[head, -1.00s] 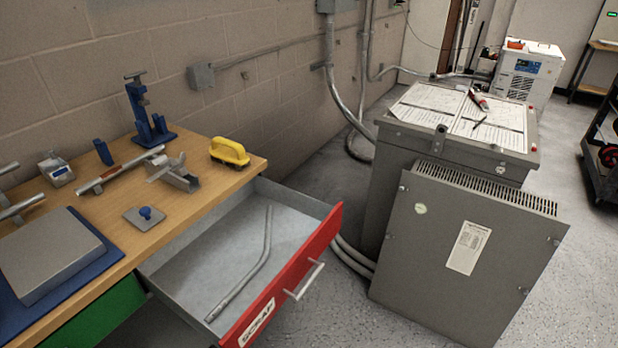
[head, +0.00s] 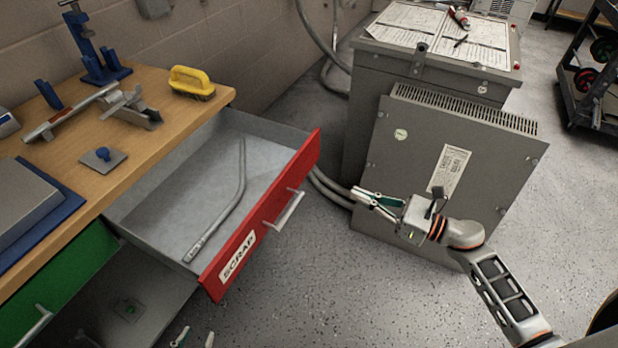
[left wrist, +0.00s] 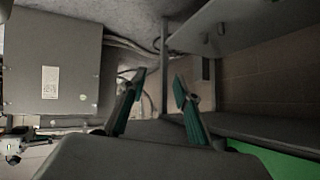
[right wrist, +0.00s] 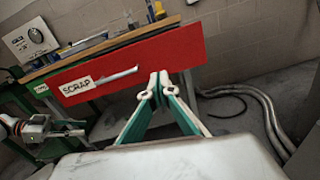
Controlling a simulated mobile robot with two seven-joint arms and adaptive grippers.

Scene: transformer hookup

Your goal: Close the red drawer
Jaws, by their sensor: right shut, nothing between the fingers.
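The red drawer (head: 300,165), labelled SCRAP, stands pulled far out of the workbench; a bent grey metal tube (head: 238,190) lies inside. Its silver bar handle (head: 287,208) is on the red front. My right gripper (head: 362,198) is shut and empty, to the right of the red front and apart from it in the head view. In the right wrist view, its fingertips (right wrist: 158,82) overlap the red front (right wrist: 190,50), just right of the handle (right wrist: 113,76). My left gripper (head: 194,338) is open and empty, low at the bottom edge; its fingers (left wrist: 160,85) are spread in the left wrist view.
The wooden bench top (head: 150,135) holds a yellow brush (head: 192,82), a blue clamp stand and metal parts. A green drawer (head: 50,280) sits to the left. A grey transformer cabinet (head: 410,150) stands behind my right gripper. Speckled floor is free in front of the red drawer.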

